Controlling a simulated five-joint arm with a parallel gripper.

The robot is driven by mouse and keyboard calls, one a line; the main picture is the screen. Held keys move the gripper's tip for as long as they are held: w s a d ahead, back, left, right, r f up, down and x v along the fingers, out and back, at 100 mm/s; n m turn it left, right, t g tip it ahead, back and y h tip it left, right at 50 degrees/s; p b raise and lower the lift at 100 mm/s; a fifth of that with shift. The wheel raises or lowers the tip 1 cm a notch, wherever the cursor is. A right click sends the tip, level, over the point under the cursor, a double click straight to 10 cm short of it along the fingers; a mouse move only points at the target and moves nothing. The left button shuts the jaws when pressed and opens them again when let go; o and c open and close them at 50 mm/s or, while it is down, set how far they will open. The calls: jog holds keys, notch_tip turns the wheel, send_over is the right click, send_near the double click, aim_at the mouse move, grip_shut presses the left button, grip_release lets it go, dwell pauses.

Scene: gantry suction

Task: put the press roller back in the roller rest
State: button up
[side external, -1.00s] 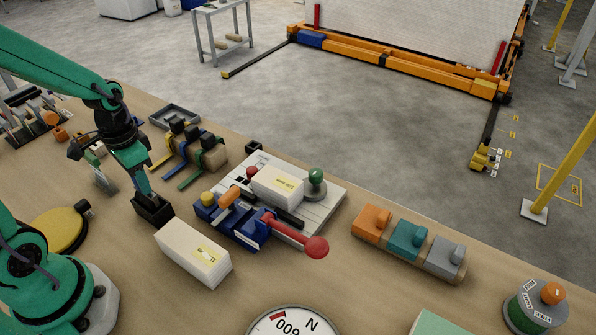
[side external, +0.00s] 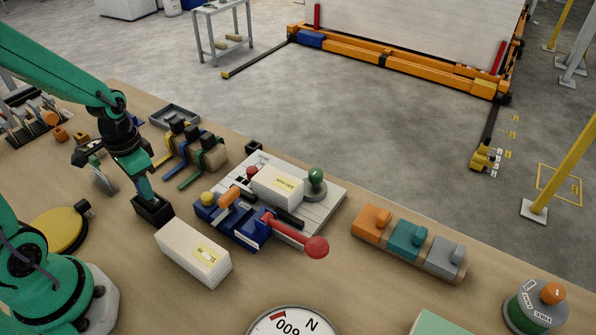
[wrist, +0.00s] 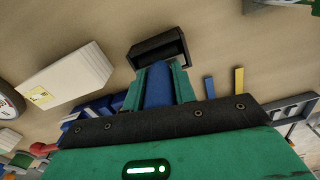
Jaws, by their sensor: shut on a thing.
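The press roller shows as a blue handle (side external: 146,189), standing with its lower end down in a black open-topped box that looks like the roller rest (side external: 154,212). In the wrist view the blue handle (wrist: 158,84) lies between my green jaws, and the black rest (wrist: 158,48) is just beyond its end. My gripper (side external: 141,178) is shut on the handle, directly above the rest. The roller's lower end is hidden inside the rest, so I cannot tell whether it touches the bottom.
A white block (side external: 194,252) lies close in front of the rest. A blue device with a red lever (side external: 290,238) stands to the right. Straps (side external: 190,152) lie behind, and a yellow disc (side external: 58,230) is at left.

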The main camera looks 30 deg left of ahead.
jog(key=shift+f, duration=0.75)
jog(key=o, duration=1.1)
jog(key=shift+c, duration=0.2)
jog(key=shift+r, duration=3.9)
jog(key=shift+r, duration=0.1)
jog(key=s+d+r+n+t, duration=0.1)
jog(key=s+d+r+t, duration=0.2)
jog(key=r, duration=0.8)
jog(key=shift+d+n+t, duration=0.4)
jog(key=shift+d+t, duration=0.9)
jog(key=shift+d, duration=0.45)
